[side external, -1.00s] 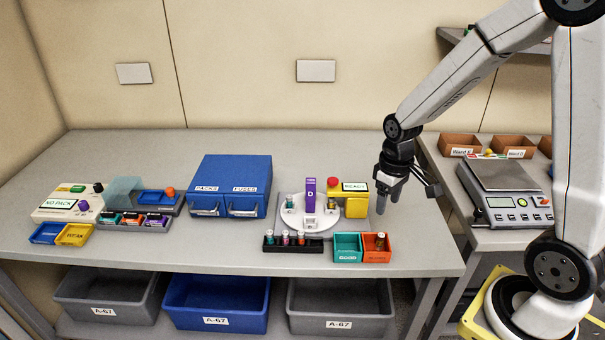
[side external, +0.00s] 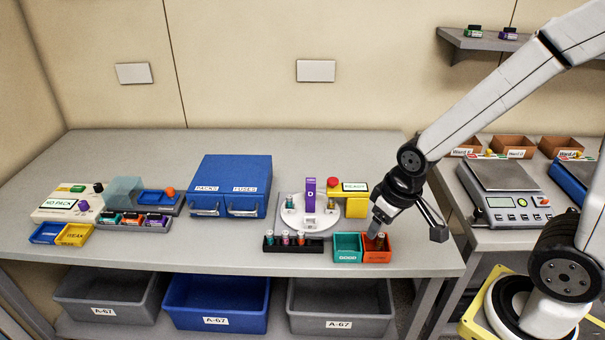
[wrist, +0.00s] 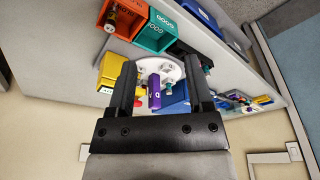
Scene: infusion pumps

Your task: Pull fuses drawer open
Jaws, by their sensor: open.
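The blue cabinet (side external: 229,179) stands on the bench left of centre in the side view. Its right front is the fuses drawer (side external: 245,205), labelled FUSES, with a pale handle; it looks closed. The packs drawer (side external: 205,204) beside it also looks closed. My gripper (side external: 377,228) is well to the right of the cabinet, by the orange bin, pointing down and left. In the wrist view my gripper (wrist: 163,75) has its two fingers apart with nothing held between them.
A white round turntable (side external: 308,215) with a purple D block (side external: 311,194) stands between cabinet and gripper. A yellow READY unit (side external: 355,204), green bin (side external: 347,247), orange bin (side external: 376,254) and black vial rack (side external: 292,245) are close. Bench in front of the cabinet is clear.

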